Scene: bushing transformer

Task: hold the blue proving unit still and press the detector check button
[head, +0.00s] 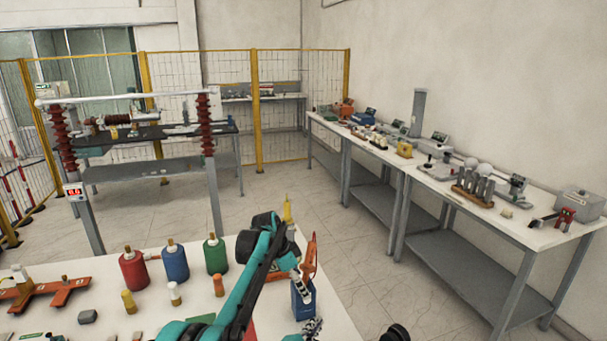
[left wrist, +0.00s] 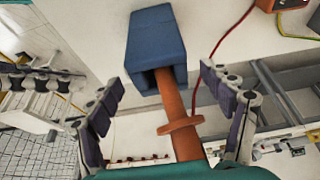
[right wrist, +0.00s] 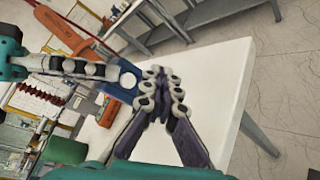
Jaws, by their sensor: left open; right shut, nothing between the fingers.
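The blue proving unit (head: 304,302) stands near the right edge of the white table. In the left wrist view the unit (left wrist: 156,40) has the end of the orange detector (left wrist: 170,100) in its opening. The detector also shows behind the unit in the head view (head: 311,258). My left gripper (left wrist: 166,78) is open, its fingers on either side of the detector and the unit's near end. My right gripper (right wrist: 163,88) is shut and empty, its tips just beside the unit (right wrist: 127,78). In the head view it (head: 312,325) is low, near the unit. I cannot make out the check button.
Red (head: 133,269), blue (head: 175,263) and green (head: 215,256) bottles stand left of my left arm. A yellow cone-like object (head: 288,211) stands at the table's far edge. The floor (head: 350,265) between this table and the long right bench (head: 470,215) is clear.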

